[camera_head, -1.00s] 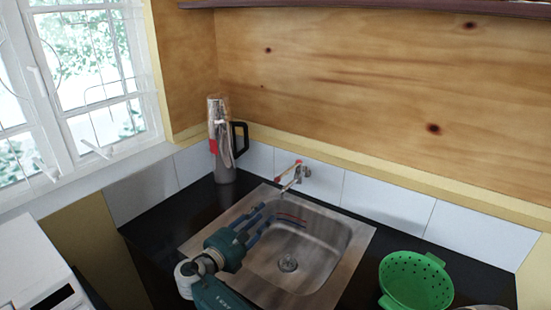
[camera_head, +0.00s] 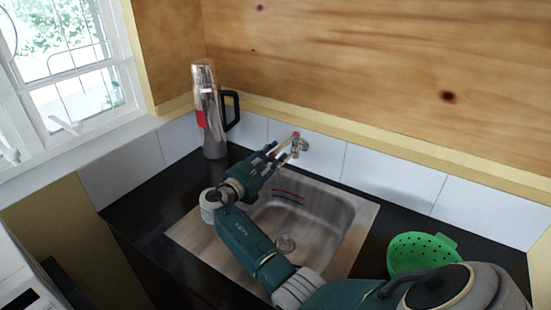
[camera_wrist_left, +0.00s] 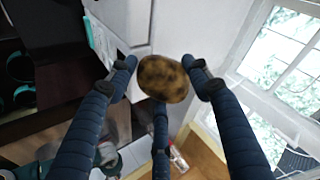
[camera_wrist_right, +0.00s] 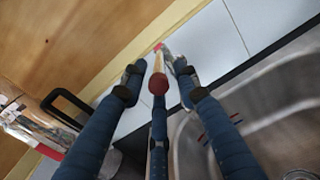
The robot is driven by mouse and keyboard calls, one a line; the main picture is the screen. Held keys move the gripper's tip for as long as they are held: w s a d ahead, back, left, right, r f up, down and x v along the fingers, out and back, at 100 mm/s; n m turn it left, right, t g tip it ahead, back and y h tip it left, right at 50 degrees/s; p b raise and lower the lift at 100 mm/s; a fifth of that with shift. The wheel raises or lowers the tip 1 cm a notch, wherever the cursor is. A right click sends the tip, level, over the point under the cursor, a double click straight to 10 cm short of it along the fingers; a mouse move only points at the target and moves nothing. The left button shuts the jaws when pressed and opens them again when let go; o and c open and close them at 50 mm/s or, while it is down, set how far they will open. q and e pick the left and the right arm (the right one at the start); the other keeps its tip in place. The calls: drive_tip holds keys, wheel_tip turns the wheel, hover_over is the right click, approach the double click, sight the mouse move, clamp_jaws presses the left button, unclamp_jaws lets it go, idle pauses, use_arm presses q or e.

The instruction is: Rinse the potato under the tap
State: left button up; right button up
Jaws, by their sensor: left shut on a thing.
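The brown, mottled potato (camera_wrist_left: 163,80) is between the fingertips of my left gripper (camera_wrist_left: 160,72) in the left wrist view, held clear of any surface. The left gripper is outside the head view. The tap (camera_head: 299,146), with a red part on top, is on the tiled wall behind the metal sink (camera_head: 352,226). My right gripper (camera_head: 279,158) is at the tap, above the sink's back left. In the right wrist view, its open fingers (camera_wrist_right: 157,78) are spread around a tap lever (camera_wrist_right: 158,84) with a red end. I cannot tell whether they touch it.
A tall metal flask (camera_head: 209,125) with a black handle stands left of the tap on the black counter (camera_head: 150,207). A green colander (camera_head: 420,250) stands right of the sink, partly hidden by my arm. A window (camera_head: 72,60) is at the left.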

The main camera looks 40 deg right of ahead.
use_arm(q)
drive_tip(key=shift+s+f, duration=0.15)
drive_tip(key=shift+f, duration=0.05)
use_arm(e)
drive_tip(key=shift+d, duration=0.4)
use_arm(q)
drive_tip(key=shift+s+a, duration=0.2)
use_arm(e)
drive_tip(key=shift+d+r, duration=0.1)
drive_tip(key=shift+r, duration=0.25)
use_arm(q)
drive_tip(key=shift+w, duration=0.1)
use_arm(e)
drive_tip(key=shift+w+f, duration=0.1)
use_arm(q)
drive_tip(key=shift+w, duration=0.1)
use_arm(e)
drive_tip(key=shift+c, duration=1.3)
use_arm(q)
drive_tip(key=shift+d, duration=0.1)
use_arm(e)
drive_tip(key=shift+d, duration=0.1)
drive_tip(key=c, duration=0.4)
clamp_jaws()
drive_tip(key=shift+f, duration=0.1)
